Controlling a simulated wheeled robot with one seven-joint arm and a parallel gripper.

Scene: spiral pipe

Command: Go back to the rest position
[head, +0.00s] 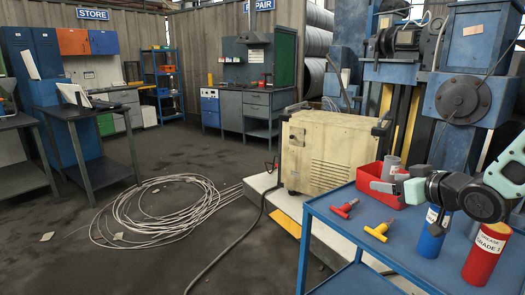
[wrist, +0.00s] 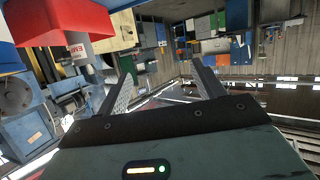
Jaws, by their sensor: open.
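My gripper (head: 384,187) is at the right of the head view, above the blue cart and in front of the red bin, its fingers pointing left. In the wrist view my gripper (wrist: 165,75) shows two fingers spread wide with nothing between them. The arm reaches in from the right edge. The red bin (head: 367,176) stands on the cart with grey cylinders in it. The wrist view is upside down, and the red bin (wrist: 65,25) and a labelled grey cylinder (wrist: 78,50) are at its upper left.
On the blue cart (head: 345,255) are a red-handled tool (head: 345,207), a yellow-handled tool (head: 378,231), a blue can (head: 432,240) and a red grease can (head: 487,255), close below my arm. A beige cabinet (head: 325,150) stands behind. Coiled cable (head: 160,210) lies on the floor.

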